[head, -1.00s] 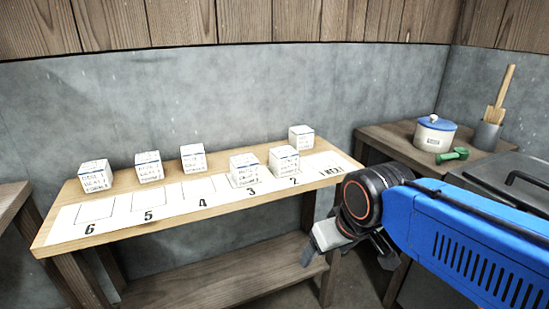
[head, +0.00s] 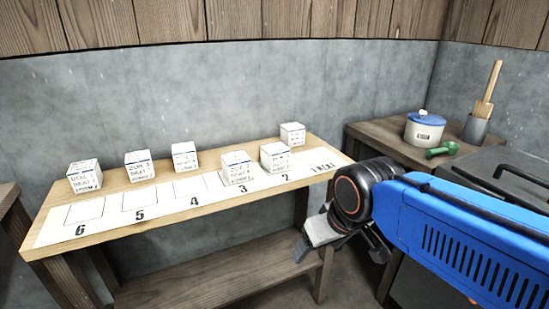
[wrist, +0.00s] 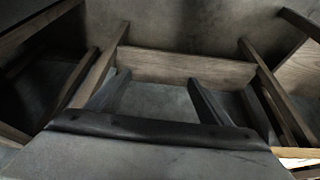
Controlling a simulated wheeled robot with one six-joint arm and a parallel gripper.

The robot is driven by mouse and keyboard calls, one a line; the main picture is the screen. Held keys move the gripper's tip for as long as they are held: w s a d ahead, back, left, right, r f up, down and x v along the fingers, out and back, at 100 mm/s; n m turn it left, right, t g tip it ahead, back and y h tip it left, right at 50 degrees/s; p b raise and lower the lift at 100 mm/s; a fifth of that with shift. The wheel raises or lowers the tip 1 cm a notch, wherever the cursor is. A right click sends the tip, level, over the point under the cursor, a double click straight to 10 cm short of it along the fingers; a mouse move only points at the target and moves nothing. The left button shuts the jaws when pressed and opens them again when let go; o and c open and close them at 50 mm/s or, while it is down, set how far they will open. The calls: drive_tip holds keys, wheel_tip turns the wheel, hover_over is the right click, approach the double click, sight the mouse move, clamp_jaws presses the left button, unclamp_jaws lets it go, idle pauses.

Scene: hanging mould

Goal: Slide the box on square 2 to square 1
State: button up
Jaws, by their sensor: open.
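The box on square 2 (head: 274,160) is a small white cube with dark print, standing upright toward the right of the row. The white number strip (head: 160,210) runs along the table front. Its right end (head: 324,166), past square 2, carries small print too blurred to read and no box; I cannot make out a numeral 1 there. My gripper (head: 346,238) is open and empty, in front of the table's right end and below its top, apart from the boxes. In the wrist view the two fingers (wrist: 158,80) stand apart over the floor and lower shelf; no box shows there.
A box stands on square 3 (head: 236,172), close left of it. Another box (head: 292,135) stands at the back right, and several more stand behind squares 4 to 6. A side table (head: 385,140) holds a lidded pot (head: 425,133) and a green object (head: 442,150).

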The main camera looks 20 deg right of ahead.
drive_tip(key=c, duration=0.4)
drive_tip(key=shift+w+r, duration=0.25)
drive_tip(key=shift+r, duration=0.05)
drive_tip(key=c, duration=0.6)
drive_tip(key=w+r, duration=0.1)
drive_tip(key=w+r+m, duration=0.1)
drive_tip(key=shift+w+a+r+m+g, duration=0.1)
drive_tip(key=shift+w+r+m+g, duration=0.1)
drive_tip(key=shift+r+m+g, duration=0.1)
clamp_jaws()
drive_tip(key=m+g, duration=0.4)
drive_tip(key=m, duration=1.2)
approach(275, 157)
drive_tip(key=w+a+f, duration=0.1)
drive_tip(key=w+a, duration=0.2)
drive_tip(key=w, duration=0.1)
drive_tip(key=shift+s+a+f, duration=0.1)
drive_tip(key=shift+f, duration=2.45)
drive_tip(key=shift+s+a+f, duration=0.1)
drive_tip(key=shift+f, duration=2.5)
